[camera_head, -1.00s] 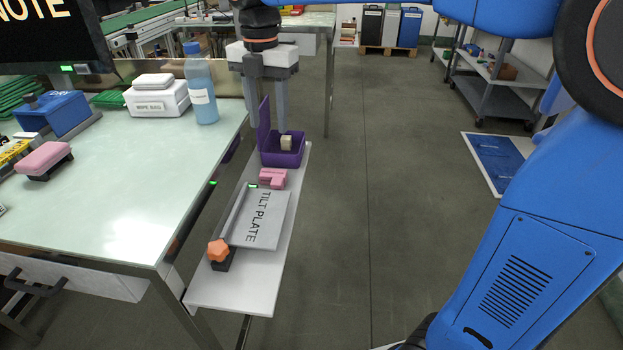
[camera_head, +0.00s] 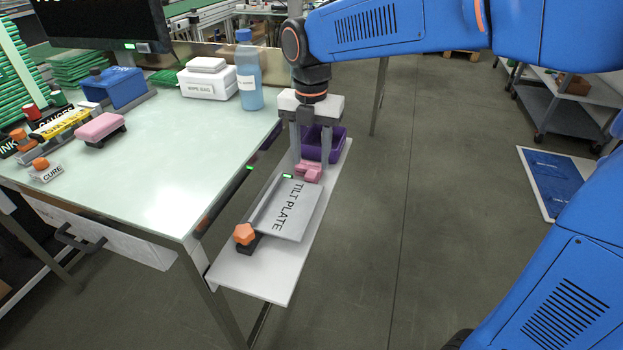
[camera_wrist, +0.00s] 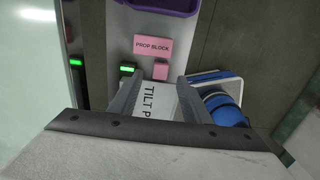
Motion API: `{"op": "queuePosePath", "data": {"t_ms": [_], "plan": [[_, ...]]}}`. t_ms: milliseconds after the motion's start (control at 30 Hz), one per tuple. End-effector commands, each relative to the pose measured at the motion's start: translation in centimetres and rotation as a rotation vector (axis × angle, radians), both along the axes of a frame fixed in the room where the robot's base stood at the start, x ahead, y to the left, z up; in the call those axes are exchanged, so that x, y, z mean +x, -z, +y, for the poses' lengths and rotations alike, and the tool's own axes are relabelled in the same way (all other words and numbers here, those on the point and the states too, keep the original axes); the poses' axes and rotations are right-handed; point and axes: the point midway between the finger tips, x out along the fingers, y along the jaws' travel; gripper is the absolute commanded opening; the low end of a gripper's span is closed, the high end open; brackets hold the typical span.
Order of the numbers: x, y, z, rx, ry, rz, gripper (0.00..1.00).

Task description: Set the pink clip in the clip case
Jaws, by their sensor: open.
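The pink piece (camera_head: 308,172) lies on the narrow white shelf, just beyond the tilt plate. In the wrist view it shows as a block labelled PROP BLOCK (camera_wrist: 153,47) with a smaller pink part (camera_wrist: 160,71) at its near right corner; I cannot tell whether these are joined or which is the clip. The purple case (camera_head: 334,143) stands behind it, partly hidden by my gripper; its edge shows in the wrist view (camera_wrist: 170,8). My gripper (camera_head: 311,165) points down, open, at the pink piece. Its fingertips (camera_wrist: 160,82) appear on either side of the smaller part; contact is unclear.
The grey tilt plate (camera_head: 285,210) with an orange knob (camera_head: 245,233) lies near on the shelf (camera_head: 250,283). The worktable (camera_head: 170,165) is close on the left, with a blue bottle (camera_head: 249,75) and wipe box (camera_head: 208,82). Open floor lies right.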

Motion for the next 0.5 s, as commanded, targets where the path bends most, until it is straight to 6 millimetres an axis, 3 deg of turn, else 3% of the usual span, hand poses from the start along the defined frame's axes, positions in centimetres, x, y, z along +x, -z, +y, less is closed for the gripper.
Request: {"op": "queuePosePath", "data": {"t_ms": [267,500], "plan": [[0.0,1.8,-0.1,-0.001,0.000,0.001,0.44],[0.0,5.0,-0.1,-0.001,0.000,0.001,0.44]]}}
